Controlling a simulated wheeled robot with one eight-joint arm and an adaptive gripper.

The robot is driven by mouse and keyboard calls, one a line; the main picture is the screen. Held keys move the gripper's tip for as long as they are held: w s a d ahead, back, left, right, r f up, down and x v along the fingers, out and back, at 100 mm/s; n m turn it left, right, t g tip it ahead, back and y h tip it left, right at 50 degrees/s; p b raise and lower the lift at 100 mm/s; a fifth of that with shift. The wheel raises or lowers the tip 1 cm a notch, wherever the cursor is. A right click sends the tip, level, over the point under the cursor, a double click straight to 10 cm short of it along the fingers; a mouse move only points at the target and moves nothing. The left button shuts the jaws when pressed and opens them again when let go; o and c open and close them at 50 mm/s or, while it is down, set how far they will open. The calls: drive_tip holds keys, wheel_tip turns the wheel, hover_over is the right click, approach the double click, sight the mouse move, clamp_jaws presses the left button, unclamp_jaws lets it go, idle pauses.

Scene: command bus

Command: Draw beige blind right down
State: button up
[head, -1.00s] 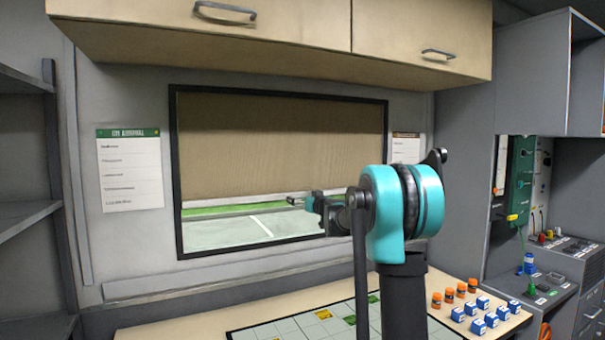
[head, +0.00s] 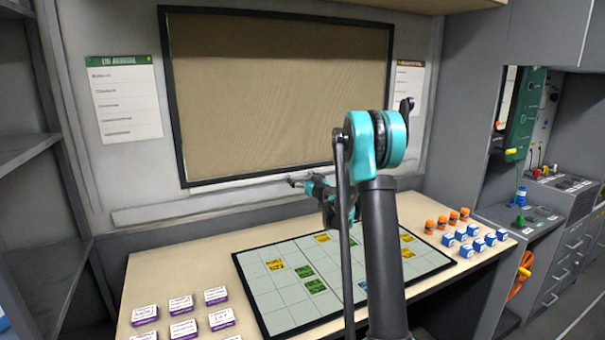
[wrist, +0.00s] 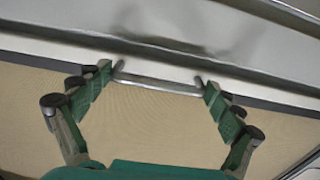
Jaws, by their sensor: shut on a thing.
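The beige blind (head: 280,95) covers the whole window inside its dark frame (head: 275,182) in the head view, with its lower edge at the frame's bottom. In the wrist view the beige blind (wrist: 150,130) fills the area around my fingers. My gripper (head: 296,182) is at the bottom of the blind, partly hidden behind my arm. In the wrist view my gripper (wrist: 158,80) has its green fingertips at the two ends of a thin metal handle bar (wrist: 155,83), shut on it. The exact contact is small and hard to see.
A desk below holds a dark-edged grid board (head: 262,290) with yellow and green tiles. Purple-white boxes (head: 183,329) stand at left, blue blocks (head: 474,240) and orange-capped jars (head: 441,222) at right. Shelving (head: 30,150) is at far left.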

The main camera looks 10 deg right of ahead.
drive_tip(key=shift+f, duration=0.15)
drive_tip(key=o, duration=1.2)
drive_tip(key=shift+o, duration=0.8)
drive_tip(key=shift+w+d+f, duration=0.1)
drive_tip(key=shift+f, duration=0.1)
drive_tip(key=shift+r, duration=0.1)
drive_tip(key=v, duration=1.2)
